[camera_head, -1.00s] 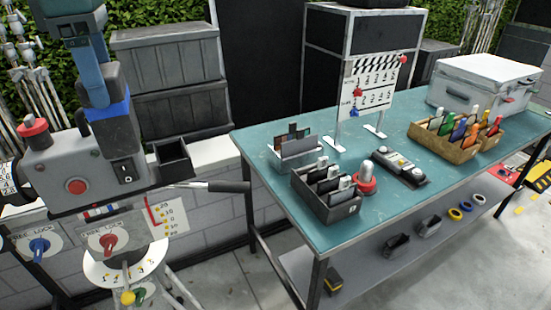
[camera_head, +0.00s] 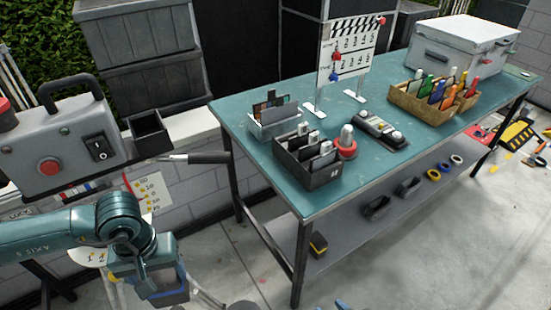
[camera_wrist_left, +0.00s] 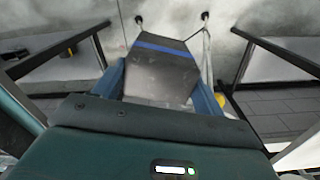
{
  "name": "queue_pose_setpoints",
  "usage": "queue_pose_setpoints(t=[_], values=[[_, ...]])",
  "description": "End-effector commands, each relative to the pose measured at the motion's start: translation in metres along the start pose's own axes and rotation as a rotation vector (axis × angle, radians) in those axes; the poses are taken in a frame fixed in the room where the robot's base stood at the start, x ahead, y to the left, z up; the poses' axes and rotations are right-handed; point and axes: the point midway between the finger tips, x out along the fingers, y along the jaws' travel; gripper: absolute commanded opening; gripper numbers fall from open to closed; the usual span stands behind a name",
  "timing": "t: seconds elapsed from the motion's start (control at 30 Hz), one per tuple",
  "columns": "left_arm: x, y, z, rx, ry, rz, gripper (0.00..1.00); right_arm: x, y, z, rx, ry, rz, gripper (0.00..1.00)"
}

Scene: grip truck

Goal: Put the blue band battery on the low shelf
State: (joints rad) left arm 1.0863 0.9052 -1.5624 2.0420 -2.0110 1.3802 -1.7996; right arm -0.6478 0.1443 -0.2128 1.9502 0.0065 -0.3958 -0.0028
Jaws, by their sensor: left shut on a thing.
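The blue band battery is a grey block with a blue stripe (camera_wrist_left: 158,78) in the left wrist view, held between the blue fingers of my left gripper (camera_wrist_left: 163,90). In the head view my left gripper (camera_head: 163,288) is low at the bottom left, shut on the battery, which is mostly hidden there. The low shelf (camera_head: 345,238) is the grey board under the teal table (camera_head: 240,120), to the right of the gripper and apart from it. My right gripper is not in view.
Two dark holders (camera_head: 376,207) and several coloured rings (camera_head: 445,167) lie on the shelf. A table leg (camera_head: 301,262) stands at the shelf's near corner. A grey box with a red button (camera_head: 50,166) is at left.

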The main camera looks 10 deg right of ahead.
Motion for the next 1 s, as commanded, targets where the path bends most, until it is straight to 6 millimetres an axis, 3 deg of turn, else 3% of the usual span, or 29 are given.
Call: queue_pose_setpoints(t=[0.13,0.5,0.77,0.8,1.0], values=[[0.041,0.001,0.01,0.171,-0.004,0.0,0.16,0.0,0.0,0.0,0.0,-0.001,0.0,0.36],[0.036,0.011,0.009,0.188,0.006,0.014,0.16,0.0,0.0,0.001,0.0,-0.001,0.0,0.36],[0.038,0.001,0.009,0.16,-0.004,0.002,0.16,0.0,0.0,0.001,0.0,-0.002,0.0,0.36],[0.053,0.001,0.008,0.162,0.0,0.0,0.16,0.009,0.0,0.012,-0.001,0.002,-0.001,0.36],[0.08,0.001,0.006,0.163,0.003,0.0,0.16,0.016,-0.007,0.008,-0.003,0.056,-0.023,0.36]])
